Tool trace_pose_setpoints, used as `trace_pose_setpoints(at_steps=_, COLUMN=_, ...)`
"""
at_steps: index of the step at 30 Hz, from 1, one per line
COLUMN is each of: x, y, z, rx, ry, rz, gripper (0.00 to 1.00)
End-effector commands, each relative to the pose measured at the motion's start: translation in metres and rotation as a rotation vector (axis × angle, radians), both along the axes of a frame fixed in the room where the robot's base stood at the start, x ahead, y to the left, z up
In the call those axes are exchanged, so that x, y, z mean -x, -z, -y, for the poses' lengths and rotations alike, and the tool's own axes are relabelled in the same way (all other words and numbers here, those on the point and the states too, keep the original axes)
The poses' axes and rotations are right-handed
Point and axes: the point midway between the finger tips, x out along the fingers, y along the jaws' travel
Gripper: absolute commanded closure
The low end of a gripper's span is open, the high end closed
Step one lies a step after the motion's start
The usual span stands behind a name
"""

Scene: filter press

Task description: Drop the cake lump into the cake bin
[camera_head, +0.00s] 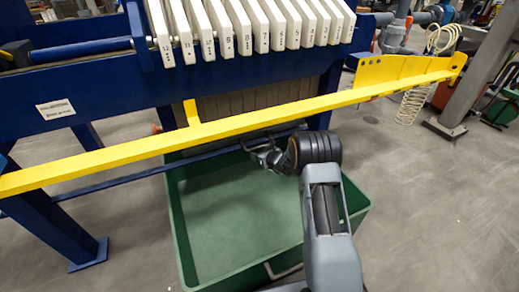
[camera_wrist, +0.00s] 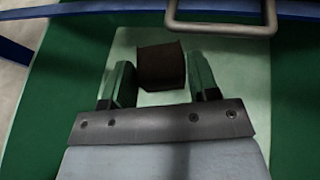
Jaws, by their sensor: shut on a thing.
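The cake lump (camera_wrist: 162,66) is a dark brown block between the two fingers of my gripper (camera_wrist: 163,80) in the wrist view. My gripper is shut on it. The cake bin (camera_head: 183,235) is a large open green bin under the press. Its pale green floor shows bare in the head view. In the head view my gripper (camera_head: 262,154) is over the far part of the bin, below the yellow rail. I cannot make out the lump there. The wrist view looks down into the bin, with its green wall (camera_wrist: 295,90) at the right and its floor behind the lump.
A yellow rail (camera_head: 250,121) crosses above the bin's far side, close to my arm. The blue press frame (camera_head: 70,105) and numbered white plates (camera_head: 245,30) stand behind. A bent metal handle (camera_wrist: 222,29) shows at the wrist view's top. Open floor (camera_head: 430,200) lies to the right.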

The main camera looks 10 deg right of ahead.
Motion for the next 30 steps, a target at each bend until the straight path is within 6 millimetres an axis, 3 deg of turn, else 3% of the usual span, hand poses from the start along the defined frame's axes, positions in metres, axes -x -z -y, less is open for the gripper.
trace_pose_setpoints(at_steps=6, x=-0.011, y=0.011, z=0.000, rx=0.000, ry=0.038, rz=0.000, gripper=0.71)
trace_pose_setpoints(at_steps=21, x=-0.010, y=0.058, z=0.002, rx=0.000, ry=0.040, rz=0.000, gripper=0.71)
trace_pose_setpoints(at_steps=30, x=-0.010, y=0.063, z=0.002, rx=0.000, ry=0.040, rz=0.002, gripper=0.71)
